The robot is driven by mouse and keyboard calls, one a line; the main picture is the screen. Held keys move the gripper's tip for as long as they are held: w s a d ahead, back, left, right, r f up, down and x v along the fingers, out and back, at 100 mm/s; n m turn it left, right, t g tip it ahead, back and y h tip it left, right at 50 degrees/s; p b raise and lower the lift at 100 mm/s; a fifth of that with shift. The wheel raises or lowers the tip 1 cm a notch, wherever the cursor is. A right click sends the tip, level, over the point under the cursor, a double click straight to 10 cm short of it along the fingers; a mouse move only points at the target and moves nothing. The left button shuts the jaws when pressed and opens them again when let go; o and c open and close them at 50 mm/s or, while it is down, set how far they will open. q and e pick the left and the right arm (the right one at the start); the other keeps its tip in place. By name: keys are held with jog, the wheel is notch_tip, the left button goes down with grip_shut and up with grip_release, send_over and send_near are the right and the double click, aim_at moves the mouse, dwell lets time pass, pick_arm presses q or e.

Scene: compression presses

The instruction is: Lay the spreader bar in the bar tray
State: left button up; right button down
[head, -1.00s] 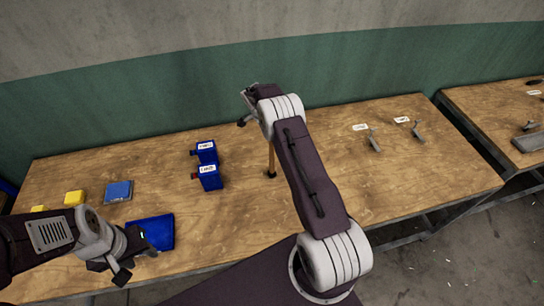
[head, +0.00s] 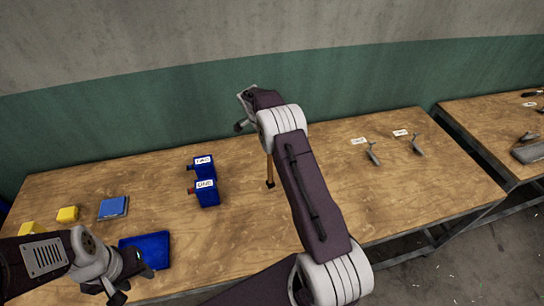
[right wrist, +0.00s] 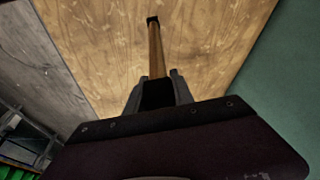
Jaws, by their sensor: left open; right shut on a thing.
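The spreader bar (head: 269,169), a light wooden rod with a black end, points down toward the table in the head view. My right gripper (right wrist: 157,92) is shut on it; in the right wrist view the bar (right wrist: 155,50) runs out from between the fingers. In the head view my right arm hides that grip and the bar's upper part. A flat blue tray (head: 148,249), which looks like the bar tray, lies at the table's front left. My left gripper (head: 132,283) is open and empty at the tray's near edge, partly overlapping it in view.
Two blue labelled boxes (head: 206,193) stand left of the bar. A blue-grey pad (head: 113,207) and yellow blocks (head: 67,214) lie at the left. Grey tools (head: 373,154) with labels lie at the right. A second table (head: 490,115) stands beyond a gap.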

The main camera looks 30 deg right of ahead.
jog(key=s+d+r+b, duration=0.4)
jog(key=s+r, duration=0.3)
jog(key=s, duration=0.3)
jog(key=shift+s+d+b, duration=0.2)
jog(key=shift+d+b, duration=0.2)
jog(key=shift+d, duration=0.3)
